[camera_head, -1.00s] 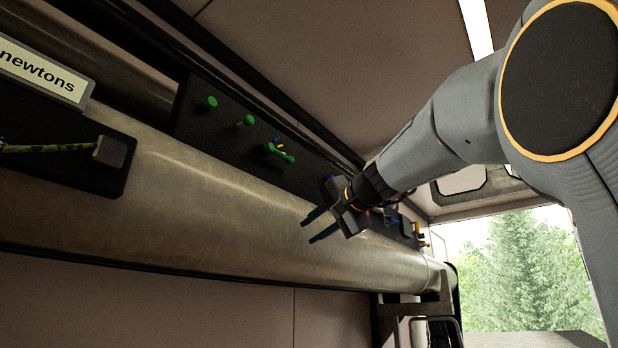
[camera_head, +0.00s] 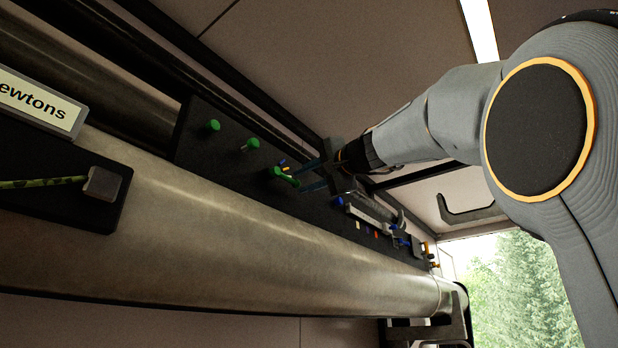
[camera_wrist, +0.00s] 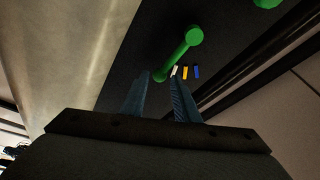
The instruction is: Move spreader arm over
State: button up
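A green arm with a rounded knob at its end (camera_head: 286,177) sits on a long black panel (camera_head: 225,165); it seems to be the spreader arm. In the wrist view the green arm (camera_wrist: 180,54) slants from its large knob at the upper right down toward my fingertips. My gripper (camera_head: 301,178) is open, with its two blue fingers pointing at the green arm. In the wrist view my gripper (camera_wrist: 161,78) has the arm's near end between or just beyond the fingertips. Whether they touch is not clear. Small white, yellow and blue marks (camera_wrist: 185,72) lie beside the arm.
Green pegs (camera_head: 250,145) stand farther left on the panel. A grey fitting with a blue knob (camera_head: 372,210) lies right of my gripper, near small coloured marks. A large metal tube (camera_head: 210,220) runs below the panel. A sign (camera_head: 38,100) is at left.

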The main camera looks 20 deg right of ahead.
jog(key=p+x, duration=0.1)
jog(key=x, duration=0.1)
jog(key=shift+w+a+r, duration=0.1)
jog(key=shift+w+r, duration=0.05)
jog(key=shift+w, duration=0.05)
jog(key=c, duration=0.5)
jog(key=shift+s+a+r+p, duration=0.1)
jog(key=shift+s+r+p, duration=0.1)
jog(key=shift+r+p, duration=0.9)
jog(key=shift+r, duration=0.15)
jog(key=shift+c, duration=0.2)
